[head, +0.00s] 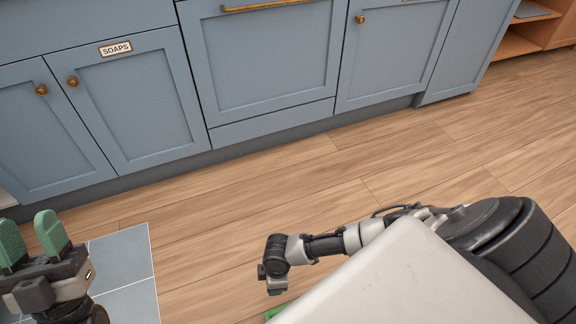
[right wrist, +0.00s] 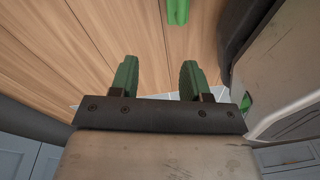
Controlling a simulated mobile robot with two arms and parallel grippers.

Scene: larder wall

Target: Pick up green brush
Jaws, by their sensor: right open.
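A green piece (head: 273,313) shows at the bottom of the head view, mostly hidden behind my own body; I cannot tell if it is the green brush. In the right wrist view a green, upright-looking thing (right wrist: 177,12) is cut off by the top edge, beyond my fingertips and apart from them. My right gripper (right wrist: 157,68) is open and empty, its green fingers spread; in the head view it (head: 274,288) hangs low over the floor. My left gripper (head: 32,228) is at the far left, its two green fingers apart with nothing between them.
Blue cabinets (head: 265,65), one door labelled SOAPS (head: 116,48), line the back. An open wooden shelf (head: 545,35) is at the top right. Grey tiles (head: 122,262) lie near my left gripper. The wooden floor (head: 220,215) in between is clear.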

